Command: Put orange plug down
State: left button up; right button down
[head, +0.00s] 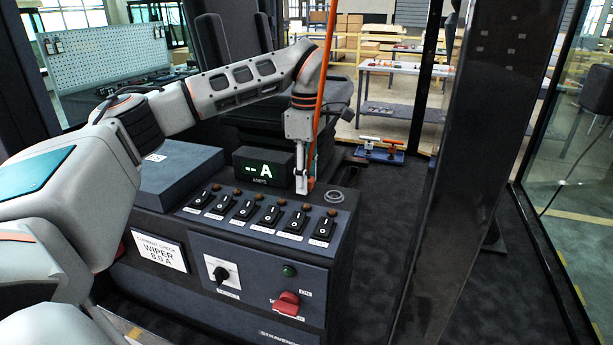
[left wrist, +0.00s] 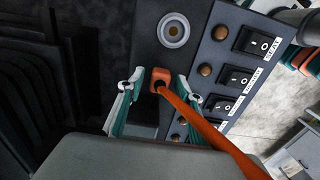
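In the head view my left gripper (head: 302,186) points down, close over the console top behind the switch row; the plug itself is hard to make out there. A round socket (head: 333,196) lies to the right of the gripper; it also shows in the left wrist view (left wrist: 173,30). My right gripper is not in view.
The console has several rocker switches (head: 268,214), a red knob (head: 287,303) and a black rotary knob (head: 221,274). A display box (head: 263,168) reading "A" stands just left of the gripper. A seat (head: 335,95) is behind. A dark pillar (head: 480,150) stands right.

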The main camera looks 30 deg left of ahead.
pick_arm(q)
jog(key=shift+r, duration=0.1)
notch_tip(320, 180, up, 12)
dwell(0.5)
dwell(0.5)
